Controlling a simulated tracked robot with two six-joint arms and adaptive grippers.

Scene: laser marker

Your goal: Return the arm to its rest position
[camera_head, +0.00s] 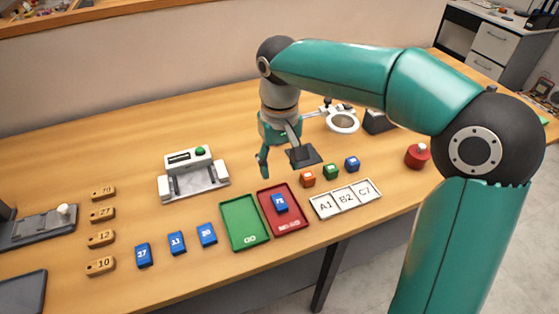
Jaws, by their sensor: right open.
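My right arm (335,72) comes in from the right and reaches over the table, with its forearm bent down. My right gripper (282,164) hangs above the far end of the red tray (291,222), its fingers spread and nothing between them. A blue block (280,203) lies in the red tray, apart from the gripper. The green tray (240,228) beside it is empty. My left arm and gripper are not in view.
A white device with a green button (194,176) stands left of the gripper. A magnifier (342,122) and red knobbed object (417,156) are to the right.

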